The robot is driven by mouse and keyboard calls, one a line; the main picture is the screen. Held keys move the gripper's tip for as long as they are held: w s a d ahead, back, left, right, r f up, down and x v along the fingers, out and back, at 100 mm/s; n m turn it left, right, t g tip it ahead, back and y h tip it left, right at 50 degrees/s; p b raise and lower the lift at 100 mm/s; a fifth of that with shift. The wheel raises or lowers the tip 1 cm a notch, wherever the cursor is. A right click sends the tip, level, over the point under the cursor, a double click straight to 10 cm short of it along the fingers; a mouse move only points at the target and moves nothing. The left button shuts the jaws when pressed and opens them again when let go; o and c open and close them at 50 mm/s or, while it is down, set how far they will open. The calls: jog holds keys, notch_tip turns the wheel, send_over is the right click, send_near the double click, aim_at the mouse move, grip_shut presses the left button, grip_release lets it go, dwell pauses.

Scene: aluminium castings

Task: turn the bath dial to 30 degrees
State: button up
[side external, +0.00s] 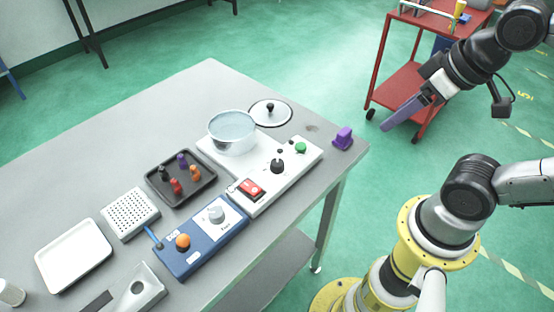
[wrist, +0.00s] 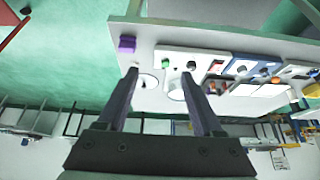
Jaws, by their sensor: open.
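The bath unit (side external: 258,172) is a white box on the grey table, with a clear round bowl of liquid (side external: 232,134) at its back end. A black dial (side external: 277,166) on its top is probably the bath dial; its pointer angle is too small to read. In the wrist view the black dial (wrist: 191,65) shows between and beyond the fingers. My gripper (side external: 402,112) is open and empty, raised well to the right of the table and apart from the dial. Its two long purple fingers (wrist: 160,78) also show in the wrist view.
A green knob (side external: 300,147) and a red switch (side external: 250,188) sit near the dial. A purple block (side external: 343,138) stands at the table's right corner. A lid (side external: 270,112), a dark tray of pegs (side external: 160,196) and a blue control box (side external: 195,262) surround the unit. A red cart (side external: 400,85) stands behind.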

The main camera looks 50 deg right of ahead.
jog(key=w+r+m, duration=0.1)
jog(key=w+r, duration=0.3)
jog(key=n+g, duration=0.1)
jog(key=g, duration=0.5)
send_over(277, 163)
notch_tip(277, 163, down, 8)
jog(key=f, duration=0.1)
jog(key=shift+h, duration=0.3)
notch_tip(277, 163, down, 13)
jog(key=shift+r, duration=0.15)
grip_shut()
